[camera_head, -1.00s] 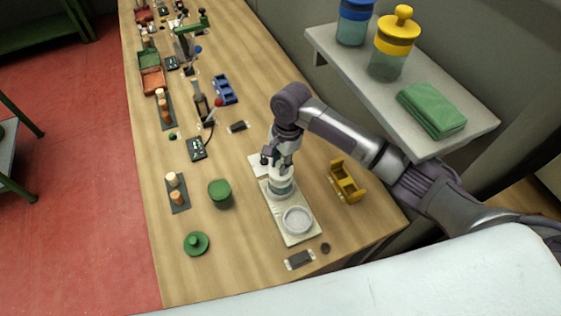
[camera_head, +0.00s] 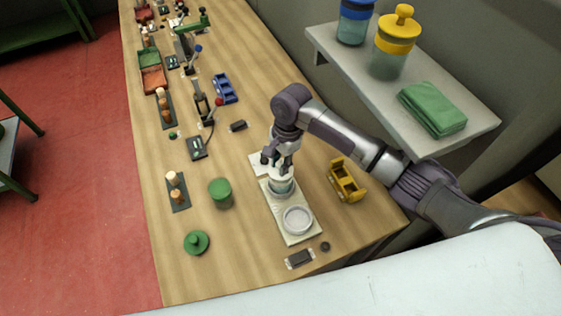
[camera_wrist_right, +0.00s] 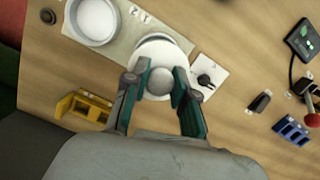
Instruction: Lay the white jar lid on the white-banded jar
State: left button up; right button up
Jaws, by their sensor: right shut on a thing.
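My right gripper (camera_head: 281,168) points down over the cream board, shut on the knob of the white jar lid (camera_head: 280,179). In the right wrist view, the round grey knob sits between the fingertips (camera_wrist_right: 160,82) and the pale lid disc (camera_wrist_right: 158,46) shows beyond them. The white-banded jar (camera_head: 282,191) stands upright right under the lid, its bluish glass showing below. The lid looks at or very near the jar's mouth; I cannot tell whether it bears fully on it. My left gripper is not in view.
A round white dish (camera_head: 298,219) sits on the near part of the cream board (camera_head: 294,238). A yellow holder (camera_head: 345,182) stands to the right, a green jar (camera_head: 220,193) and a green lid (camera_head: 196,242) to the left. A shelf (camera_head: 335,50) with jars overhangs at the right.

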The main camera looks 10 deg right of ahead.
jog(key=shift+f, duration=0.15)
dwell(0.5)
jog(key=o, duration=1)
jog(key=shift+r, duration=3.5)
jog(key=shift+s, duration=0.1)
